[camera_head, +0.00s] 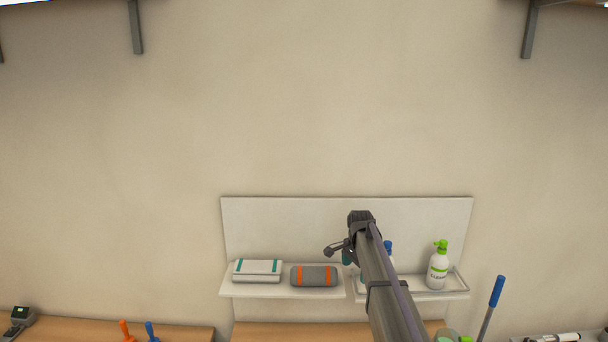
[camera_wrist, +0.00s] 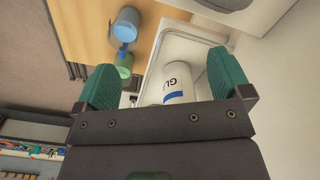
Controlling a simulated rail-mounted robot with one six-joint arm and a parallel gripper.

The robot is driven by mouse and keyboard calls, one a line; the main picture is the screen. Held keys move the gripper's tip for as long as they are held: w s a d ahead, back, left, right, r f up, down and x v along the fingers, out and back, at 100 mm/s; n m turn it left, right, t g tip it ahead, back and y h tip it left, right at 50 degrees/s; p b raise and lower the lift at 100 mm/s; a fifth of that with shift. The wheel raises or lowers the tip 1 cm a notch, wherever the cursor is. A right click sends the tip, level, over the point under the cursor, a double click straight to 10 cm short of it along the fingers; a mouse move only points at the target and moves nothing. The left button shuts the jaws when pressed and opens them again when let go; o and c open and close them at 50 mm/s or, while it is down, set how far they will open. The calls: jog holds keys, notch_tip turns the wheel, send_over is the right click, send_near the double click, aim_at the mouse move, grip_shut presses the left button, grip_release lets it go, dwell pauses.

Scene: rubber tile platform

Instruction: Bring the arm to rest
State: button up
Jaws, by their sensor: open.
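My arm reaches up and away across the head view, with my gripper (camera_head: 343,251) in front of the wall shelf. In the wrist view my gripper (camera_wrist: 163,62) is open, its two teal fingers wide apart. A white bottle (camera_wrist: 179,80) with a blue band and partly hidden lettering shows beyond the gap between them. I cannot tell how far it is from the fingers. In the head view my arm covers most of a blue-topped bottle (camera_head: 388,246) on the shelf.
A green-topped cleaner bottle (camera_head: 437,270) stands in the shelf's railed tray (camera_head: 457,291), right of my arm. A white case (camera_head: 257,271) and a grey case with orange bands (camera_head: 314,276) lie on the shelf left of it. A blue-handled tool (camera_head: 496,291) rises at lower right. The wall above is clear.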

jog(key=s+f+n+b, duration=0.4)
jog(key=s+f+b, duration=0.3)
jog(key=s, duration=0.5)
jog(key=s+f+n+b, duration=0.4)
jog(key=s+f+b, duration=0.3)
jog(key=s, duration=0.6)
jog(key=s+f+n+b, duration=0.4)
jog(key=s+f+b, duration=0.3)
jog(key=s, duration=0.6)
jog(key=shift+s+n, duration=0.15)
jog(key=shift+n, duration=0.15)
jog(key=shift+d+f, duration=0.1)
